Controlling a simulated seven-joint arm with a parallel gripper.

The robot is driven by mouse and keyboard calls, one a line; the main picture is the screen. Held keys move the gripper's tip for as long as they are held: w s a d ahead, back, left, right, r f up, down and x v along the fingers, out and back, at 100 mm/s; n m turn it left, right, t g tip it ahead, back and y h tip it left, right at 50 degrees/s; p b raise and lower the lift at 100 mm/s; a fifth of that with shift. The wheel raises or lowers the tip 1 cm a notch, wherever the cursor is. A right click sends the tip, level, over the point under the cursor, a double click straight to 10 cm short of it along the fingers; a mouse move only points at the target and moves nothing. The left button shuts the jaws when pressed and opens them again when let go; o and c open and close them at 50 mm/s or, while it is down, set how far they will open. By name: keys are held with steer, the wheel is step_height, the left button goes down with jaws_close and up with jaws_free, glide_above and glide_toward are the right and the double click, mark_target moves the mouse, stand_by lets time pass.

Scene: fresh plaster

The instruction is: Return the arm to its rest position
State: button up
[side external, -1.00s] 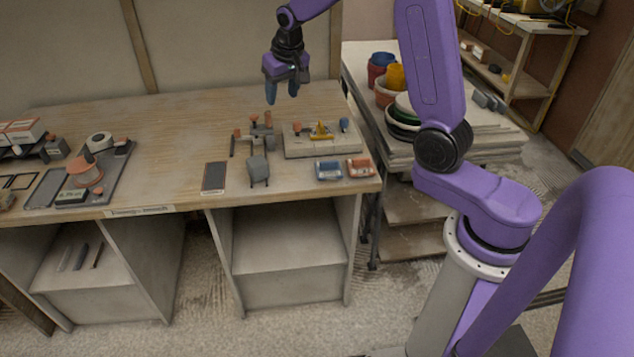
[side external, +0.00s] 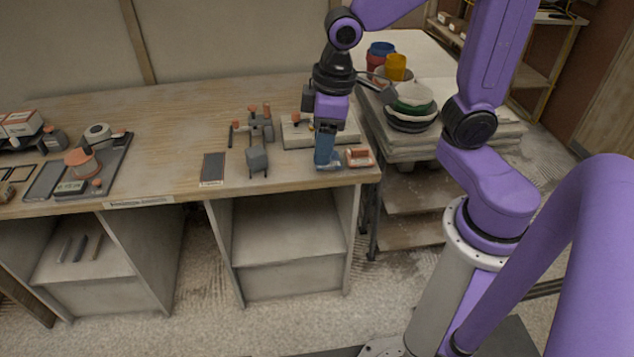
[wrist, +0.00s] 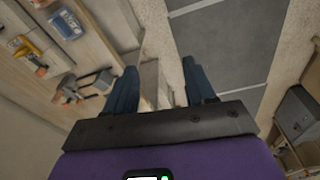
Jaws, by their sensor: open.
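My purple gripper (side external: 325,155) with blue fingers is in front of the right part of the workbench (side external: 150,120) in the side external view, pointing down. It also shows in the wrist view (wrist: 160,85), where its two blue fingers stand apart with nothing between them. Behind that gap are the bench edge and the floor. In the side view the fingers cover most of a small blue item (side external: 335,163). I cannot tell from this view how far they are from the bench. My arm is bent, with the forearm reaching over from the upper right.
An orange-and-white item (side external: 360,157) lies right of the fingers. A grey clamp-like piece (side external: 257,158) and a dark flat plate (side external: 213,168) are to the left. A pale board (side external: 295,134) lies behind. A cart with stacked bowls (side external: 410,105) stands at right.

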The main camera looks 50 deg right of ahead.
steer(key=s+d+n, duration=0.1)
steer(key=s+n, duration=0.1)
steer(key=s, duration=0.5)
steer(key=s+d+n+g, duration=0.1)
steer(key=s+n, duration=0.2)
steer(key=s, duration=0.4)
steer(key=shift+s+d+f, duration=0.2)
steer(key=shift+d+f, duration=0.1)
steer(key=shift+f, duration=0.1)
steer(key=shift+w, duration=0.1)
stand_by(0.6)
